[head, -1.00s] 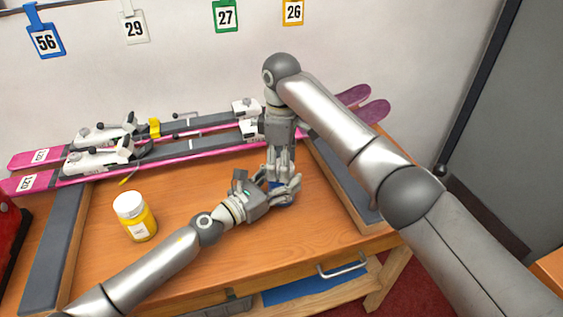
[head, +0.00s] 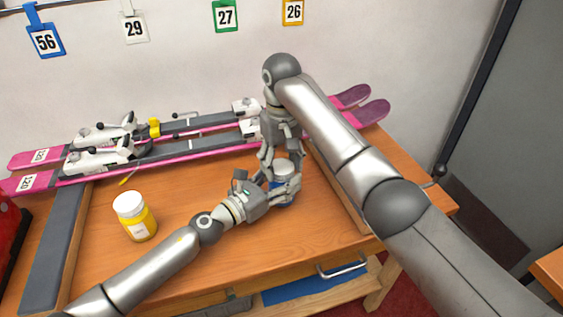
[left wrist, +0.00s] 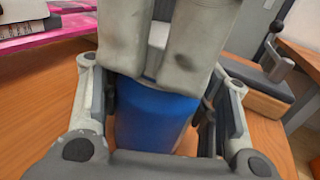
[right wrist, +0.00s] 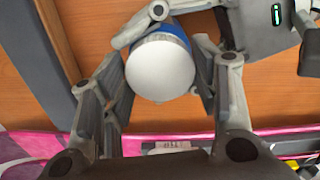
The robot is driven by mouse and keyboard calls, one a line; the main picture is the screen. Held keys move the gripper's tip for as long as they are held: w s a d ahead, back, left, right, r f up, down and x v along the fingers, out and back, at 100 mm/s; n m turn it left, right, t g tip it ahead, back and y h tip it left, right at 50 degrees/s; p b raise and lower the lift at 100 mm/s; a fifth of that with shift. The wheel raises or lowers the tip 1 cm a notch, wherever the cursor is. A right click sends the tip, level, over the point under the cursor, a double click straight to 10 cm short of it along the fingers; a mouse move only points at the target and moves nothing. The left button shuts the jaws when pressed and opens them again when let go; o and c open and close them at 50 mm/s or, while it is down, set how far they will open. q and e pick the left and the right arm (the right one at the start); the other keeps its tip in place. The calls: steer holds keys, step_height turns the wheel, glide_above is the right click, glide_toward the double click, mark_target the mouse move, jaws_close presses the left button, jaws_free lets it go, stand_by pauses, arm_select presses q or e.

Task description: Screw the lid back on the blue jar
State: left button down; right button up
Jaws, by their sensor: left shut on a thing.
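The blue jar (head: 279,196) stands upright on the bench, partly hidden by fingers. It shows as a blue body in the left wrist view (left wrist: 152,118). My left gripper (head: 283,188) is shut on the jar's body from the left. The white lid (head: 284,167) sits on top of the jar and looks level; it shows as a round white disc in the right wrist view (right wrist: 160,68). My right gripper (head: 281,164) points down over the lid, its fingers spread to either side with gaps. How tight the lid is cannot be seen.
A yellow jar (head: 140,225) with a white lid stands at the left of the bench. Pink skis (head: 60,178) with bindings lie along the back. Grey-topped rails (head: 55,240) edge the bench left and right. The wood around the yellow jar is clear.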

steer(key=o, duration=0.3)
steer(key=shift+r, duration=2.3)
